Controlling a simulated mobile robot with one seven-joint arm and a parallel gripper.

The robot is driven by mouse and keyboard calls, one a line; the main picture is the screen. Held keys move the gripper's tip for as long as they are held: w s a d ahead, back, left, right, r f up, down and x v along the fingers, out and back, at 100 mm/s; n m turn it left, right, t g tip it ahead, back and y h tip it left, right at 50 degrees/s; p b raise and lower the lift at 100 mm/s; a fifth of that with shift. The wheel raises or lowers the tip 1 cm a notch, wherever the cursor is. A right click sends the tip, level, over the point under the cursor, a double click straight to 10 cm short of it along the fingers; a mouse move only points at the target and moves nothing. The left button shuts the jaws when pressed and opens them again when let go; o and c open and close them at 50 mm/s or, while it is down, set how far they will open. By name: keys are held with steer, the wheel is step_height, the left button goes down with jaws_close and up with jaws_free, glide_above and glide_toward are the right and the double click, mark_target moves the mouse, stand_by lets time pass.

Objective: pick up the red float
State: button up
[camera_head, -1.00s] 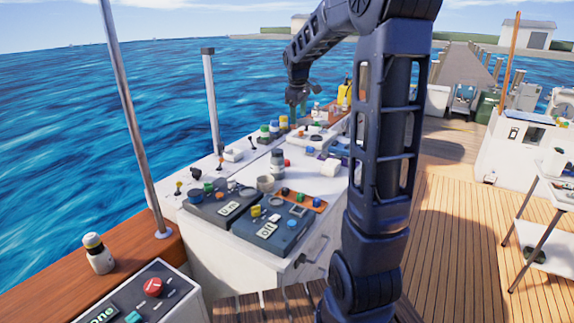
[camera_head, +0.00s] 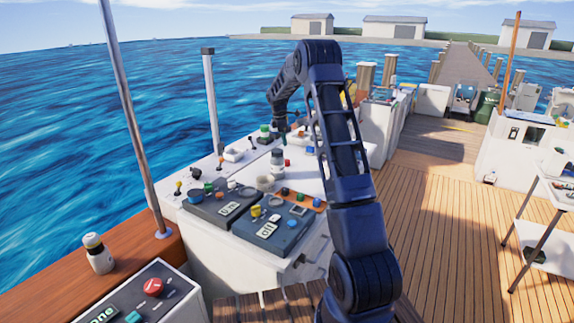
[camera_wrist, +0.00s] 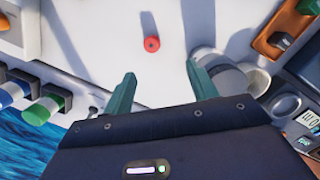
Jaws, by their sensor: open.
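The red float (camera_wrist: 151,44) is a small round red piece on a white surface (camera_wrist: 110,35). In the wrist view it lies beyond my fingertips, slightly left of the middle of the gap between them. My gripper (camera_wrist: 160,76) is open and empty, with its two green fingers spread apart. In the head view my gripper (camera_head: 281,133) hangs over the white console top. A small red spot (camera_head: 287,163) there looks like the float.
A grey-white jar (camera_wrist: 222,78) stands close by my right finger. Green- and blue-topped pieces (camera_wrist: 48,106) line the left edge, with water beyond. An orange holder (camera_wrist: 285,35) with knobs is at upper right. Dark control panels (camera_head: 270,235) sit nearer.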

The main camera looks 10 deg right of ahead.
mark_target(287, 160)
steer(key=shift+n, duration=0.4)
steer(key=shift+w+d+f, duration=0.35)
steer(key=shift+f, duration=1.95)
steer(key=shift+w+d+f, duration=0.3)
steer(key=shift+f, duration=1.95)
steer(key=shift+w+d+f, duration=0.35)
steer(key=shift+f, duration=1.95)
steer(key=c, duration=1.1)
steer(key=shift+o, duration=0.2)
steer(key=shift+r, duration=0.15)
